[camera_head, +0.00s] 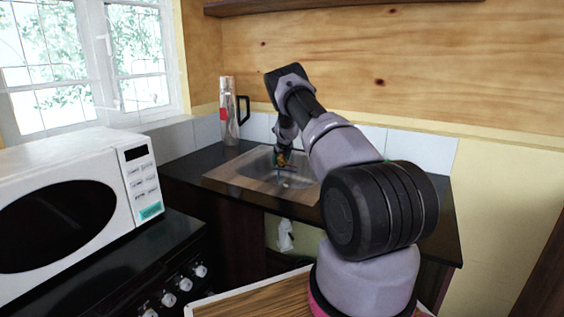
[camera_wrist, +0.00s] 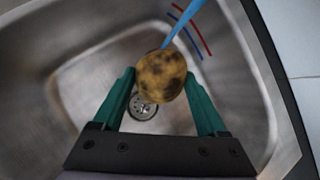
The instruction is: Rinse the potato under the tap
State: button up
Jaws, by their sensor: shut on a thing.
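The potato (camera_wrist: 161,76), yellow-brown with dark blotches, is held between the green fingers of my gripper (camera_wrist: 159,84) in the wrist view. My gripper is over the steel sink (camera_wrist: 75,80), with the round drain (camera_wrist: 142,106) seen beyond the potato. A bright blue streak (camera_wrist: 181,24) comes from the top and ends at the potato's upper edge; it looks like the water stream. In the head view my gripper (camera_head: 282,158) is small and low in the sink (camera_head: 252,165), with the potato hardly told apart. The tap itself is not clearly seen.
A silver flask (camera_head: 229,112) with a black handle stands on the dark counter behind the sink. A white microwave (camera_head: 75,190) is at left. Tiles and a plywood wall close off the back, with a shelf (camera_head: 330,4) above. Red and blue marks (camera_wrist: 192,30) show near the sink's edge.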

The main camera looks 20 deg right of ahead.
aim_at(283, 157)
jog(key=shift+w+d+f, duration=0.15)
jog(key=shift+w+d, duration=0.05)
jog(key=shift+w, duration=0.45)
jog(key=shift+w+d+f, duration=0.15)
jog(key=shift+w+d, duration=0.1)
jog(key=shift+w, duration=0.45)
jog(key=shift+w+d+f, duration=0.15)
jog(key=shift+w+d, duration=0.05)
jog(key=shift+w, duration=0.45)
jog(key=shift+d, duration=0.1)
jog(key=shift+s+d, duration=0.15)
jog(key=shift+d, duration=0.35)
jog(key=shift+a, duration=0.2)
jog(key=shift+a, duration=0.4)
jog(key=shift+d, duration=0.1)
jog(key=shift+d, duration=0.45)
